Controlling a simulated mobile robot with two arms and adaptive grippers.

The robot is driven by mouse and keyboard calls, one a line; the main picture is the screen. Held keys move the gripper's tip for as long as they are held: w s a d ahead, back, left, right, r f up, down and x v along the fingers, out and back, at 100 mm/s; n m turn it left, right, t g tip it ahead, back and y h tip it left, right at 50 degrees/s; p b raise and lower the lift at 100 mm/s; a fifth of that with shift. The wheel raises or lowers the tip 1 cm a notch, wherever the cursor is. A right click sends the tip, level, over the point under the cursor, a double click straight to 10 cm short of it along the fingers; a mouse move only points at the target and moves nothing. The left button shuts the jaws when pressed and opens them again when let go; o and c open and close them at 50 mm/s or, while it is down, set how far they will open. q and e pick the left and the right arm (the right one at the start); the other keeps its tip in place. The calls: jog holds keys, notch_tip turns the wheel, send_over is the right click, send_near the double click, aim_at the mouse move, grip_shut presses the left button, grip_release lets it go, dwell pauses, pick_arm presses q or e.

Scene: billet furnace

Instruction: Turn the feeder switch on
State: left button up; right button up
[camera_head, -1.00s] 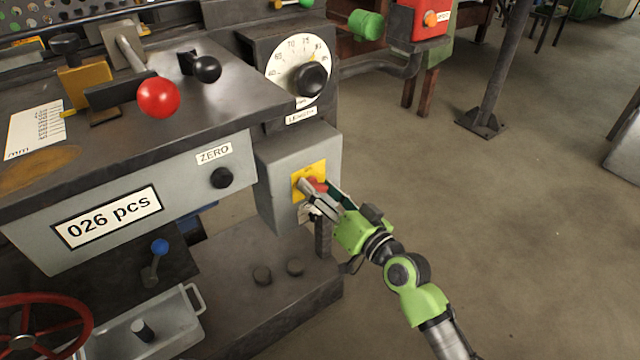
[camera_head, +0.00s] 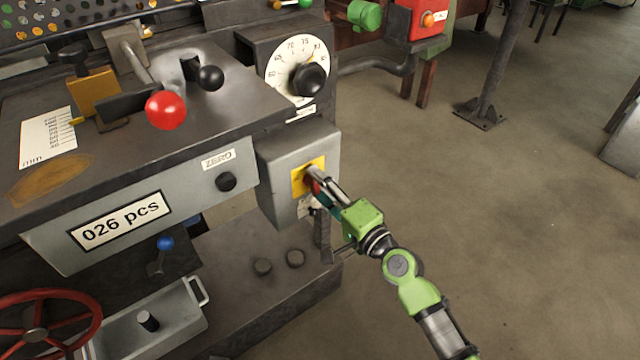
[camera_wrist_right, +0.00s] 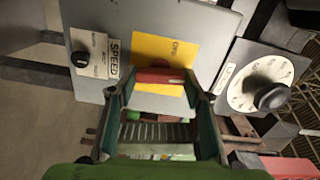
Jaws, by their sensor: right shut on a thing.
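The switch is a red knob (camera_wrist_right: 160,76) on a yellow plate (camera_wrist_right: 165,48), fixed to a grey box (camera_head: 283,165) on the machine's right end. In the head view the plate (camera_head: 301,180) shows, but the fingers mostly cover the knob. My right gripper (camera_head: 318,178) is shut on the red knob. In the wrist view its fingers (camera_wrist_right: 159,84) stand on either side of the knob. Lettering on the yellow plate is too small to read surely. My left gripper is not in view.
A small black knob marked SPEED (camera_wrist_right: 80,59) sits beside the switch. Above the box is a dial with a black knob (camera_head: 308,79). Open floor (camera_head: 530,230) lies to the right.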

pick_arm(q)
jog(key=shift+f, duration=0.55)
pick_arm(e)
jog(key=shift+m, duration=0.9)
jog(key=o, duration=1.1)
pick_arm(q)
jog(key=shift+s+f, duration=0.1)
pick_arm(e)
jog(key=v, duration=1.2)
